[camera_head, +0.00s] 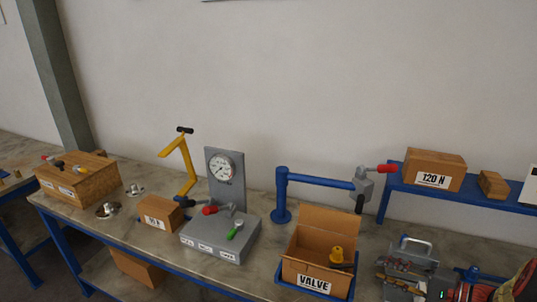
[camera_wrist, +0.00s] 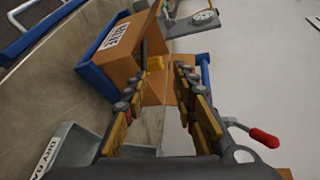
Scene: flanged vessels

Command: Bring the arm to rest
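My gripper (camera_head: 384,271) is at the lower right in the head view, with its fingers pointing left toward the VALVE box. In the wrist view my gripper (camera_wrist: 165,68) has its two fingers apart, with a clear gap and nothing held between them. The open cardboard VALVE box (camera_head: 303,272) stands just beyond the fingertips, and it also shows in the wrist view (camera_wrist: 122,60). A yellow part (camera_head: 337,255) sits in the box, and its lower portion is hidden.
A grey container with a handle (camera_head: 414,246) stands close behind my gripper. A blue post with a side arm (camera_head: 282,190) carries a red-handled tool. A blue shelf (camera_head: 465,199) bears a 120 N block (camera_head: 436,169). A gauge stand (camera_head: 223,225) is further left.

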